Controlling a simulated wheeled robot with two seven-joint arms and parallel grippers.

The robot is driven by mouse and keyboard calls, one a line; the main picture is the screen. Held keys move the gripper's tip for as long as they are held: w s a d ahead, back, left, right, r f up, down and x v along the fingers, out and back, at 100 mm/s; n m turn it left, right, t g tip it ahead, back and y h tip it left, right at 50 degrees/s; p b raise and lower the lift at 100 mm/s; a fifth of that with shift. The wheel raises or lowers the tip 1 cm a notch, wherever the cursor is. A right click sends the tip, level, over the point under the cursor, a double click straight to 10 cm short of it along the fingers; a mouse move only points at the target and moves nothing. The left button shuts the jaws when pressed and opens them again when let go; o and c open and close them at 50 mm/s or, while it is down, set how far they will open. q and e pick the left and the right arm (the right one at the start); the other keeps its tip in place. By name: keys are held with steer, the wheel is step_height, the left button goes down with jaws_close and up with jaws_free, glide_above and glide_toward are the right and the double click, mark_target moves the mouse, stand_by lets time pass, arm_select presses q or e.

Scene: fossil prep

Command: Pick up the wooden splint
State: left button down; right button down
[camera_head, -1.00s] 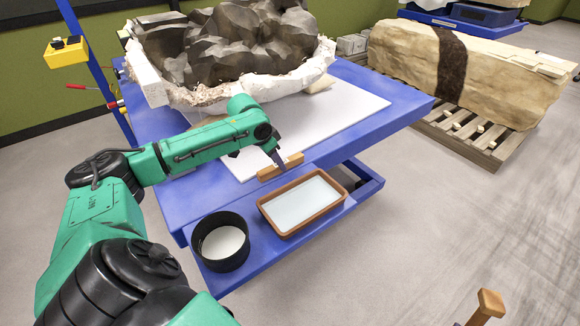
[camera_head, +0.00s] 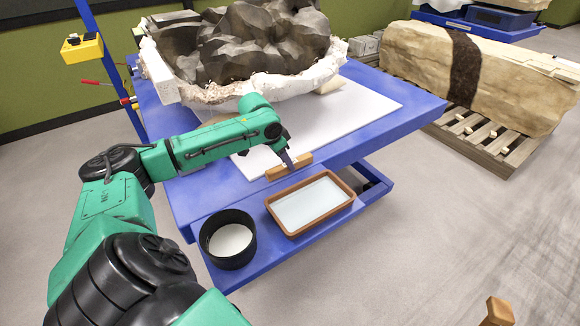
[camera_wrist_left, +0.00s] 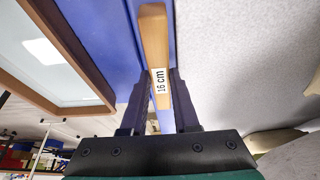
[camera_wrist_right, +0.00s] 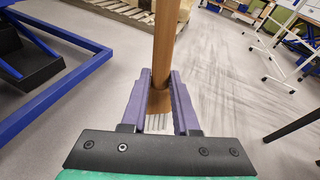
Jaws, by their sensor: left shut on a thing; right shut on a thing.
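The wooden splint (camera_head: 276,173) is a short tan bar at the front edge of the white board on the blue table. In the left wrist view the splint (camera_wrist_left: 154,40) carries a "16 cm" label. My left gripper (camera_head: 288,162) is shut on it, with a finger on each side in the left wrist view (camera_wrist_left: 161,85). I cannot tell whether it is clear of the board. My right gripper (camera_wrist_right: 160,85) is shut on a brown wooden handle (camera_wrist_right: 166,40) with pale bristle-like strips below; its end (camera_head: 498,312) shows at the lower right of the head view.
A large dark fossil block (camera_head: 245,45) in a pale jacket fills the table's back. A brown-rimmed tray (camera_head: 335,208) and a black bowl (camera_head: 228,258) stand on the lower blue shelf. A striped stone block (camera_head: 420,60) lies on a pallet at right.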

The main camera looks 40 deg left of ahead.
stand_by(0.4)
